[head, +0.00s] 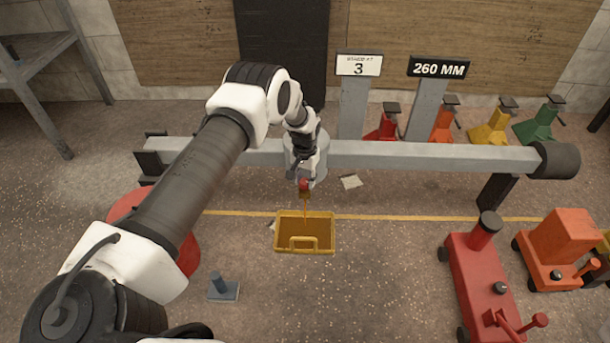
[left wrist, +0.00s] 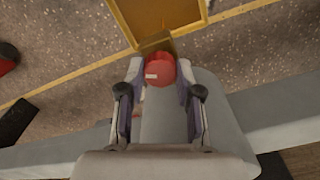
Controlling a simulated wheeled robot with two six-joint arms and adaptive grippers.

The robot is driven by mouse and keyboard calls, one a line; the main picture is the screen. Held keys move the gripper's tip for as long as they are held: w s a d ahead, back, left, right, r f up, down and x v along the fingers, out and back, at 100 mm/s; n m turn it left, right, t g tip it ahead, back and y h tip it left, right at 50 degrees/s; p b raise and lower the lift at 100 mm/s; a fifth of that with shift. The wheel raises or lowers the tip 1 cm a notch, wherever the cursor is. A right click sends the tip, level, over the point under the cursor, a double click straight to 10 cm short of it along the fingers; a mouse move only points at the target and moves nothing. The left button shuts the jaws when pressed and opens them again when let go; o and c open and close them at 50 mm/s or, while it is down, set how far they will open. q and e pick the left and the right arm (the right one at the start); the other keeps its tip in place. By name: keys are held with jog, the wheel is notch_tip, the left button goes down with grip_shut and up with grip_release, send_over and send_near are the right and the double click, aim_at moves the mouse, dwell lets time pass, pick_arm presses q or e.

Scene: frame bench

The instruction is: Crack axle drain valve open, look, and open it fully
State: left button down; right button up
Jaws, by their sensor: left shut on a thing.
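The axle (head: 420,155) is a long grey beam with a rounded housing in its middle. The drain valve has a red knob (head: 303,184) and a brass body (head: 305,194) at the front of that housing. My left gripper (head: 304,179) is shut on the red knob; in the left wrist view its fingers flank the knob (left wrist: 160,73), with the brass body (left wrist: 156,43) just beyond. A thin orange streak (head: 305,210) hangs below the valve toward the yellow tray (head: 305,249), which stands on the floor beneath. My right gripper is not in view.
A red round container (head: 190,255) stands on the left, partly behind my arm. A red jack (head: 480,280) and an orange machine (head: 558,250) stand at right. Several coloured stands (head: 493,125) are behind the axle. A small grey block (head: 223,290) lies in front.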

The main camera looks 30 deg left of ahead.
aim_at(305, 181)
pick_arm(q)
jog(key=shift+n+p, duration=0.4)
jog(key=shift+n, duration=0.9)
jog(key=c, duration=0.8)
grip_release()
jog(key=shift+o, duration=0.2)
notch_tip(305, 181, up, 12)
